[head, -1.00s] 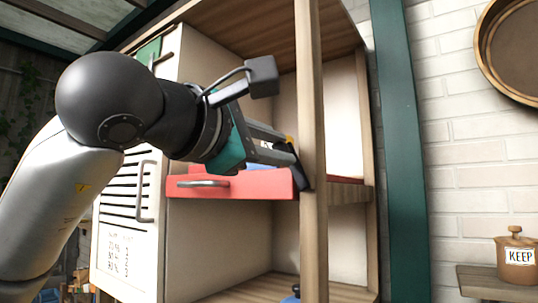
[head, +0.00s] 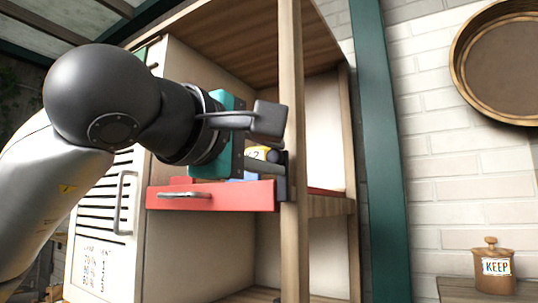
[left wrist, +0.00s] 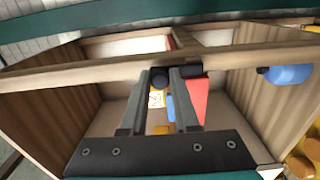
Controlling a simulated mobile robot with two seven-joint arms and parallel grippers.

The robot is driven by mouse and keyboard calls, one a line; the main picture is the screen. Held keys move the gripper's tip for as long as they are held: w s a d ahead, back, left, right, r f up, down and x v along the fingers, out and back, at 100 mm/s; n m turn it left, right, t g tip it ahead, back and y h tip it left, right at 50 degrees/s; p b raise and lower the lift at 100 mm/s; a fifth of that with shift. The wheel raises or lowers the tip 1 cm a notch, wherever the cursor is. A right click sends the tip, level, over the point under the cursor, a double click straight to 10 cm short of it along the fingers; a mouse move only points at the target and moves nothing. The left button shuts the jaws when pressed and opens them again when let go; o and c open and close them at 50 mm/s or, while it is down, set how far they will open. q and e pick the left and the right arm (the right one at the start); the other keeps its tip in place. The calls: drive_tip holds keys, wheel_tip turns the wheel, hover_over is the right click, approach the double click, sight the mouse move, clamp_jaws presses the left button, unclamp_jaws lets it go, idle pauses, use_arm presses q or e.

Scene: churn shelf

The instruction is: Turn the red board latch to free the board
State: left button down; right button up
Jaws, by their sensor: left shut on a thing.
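The red board (head: 205,197), with a metal handle, lies across the cupboard opening beside the wooden post (head: 290,230). Its red side also shows in the left wrist view (left wrist: 198,98). My left gripper (head: 281,165) is at the board's right end, close to the post. In the left wrist view, my gripper (left wrist: 161,78) has its fingers around a small dark piece at the post. This looks like the board's latch (left wrist: 160,77), mostly hidden by the fingers, so its angle is hard to tell. My right gripper is out of view.
A yellow labelled item (head: 258,153) and blue items sit behind the red board's front. The louvred cupboard door (head: 105,215) is on the left. A jar marked KEEP (head: 494,268) stands on a small shelf at right, below a round wooden pan (head: 505,65).

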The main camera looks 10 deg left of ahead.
use_arm(q)
drive_tip(key=c, duration=0.7)
unclamp_jaws()
drive_tip(key=b+v, duration=0.3)
drive_tip(key=v, duration=1.2)
drive_tip(key=shift+s, duration=0.15)
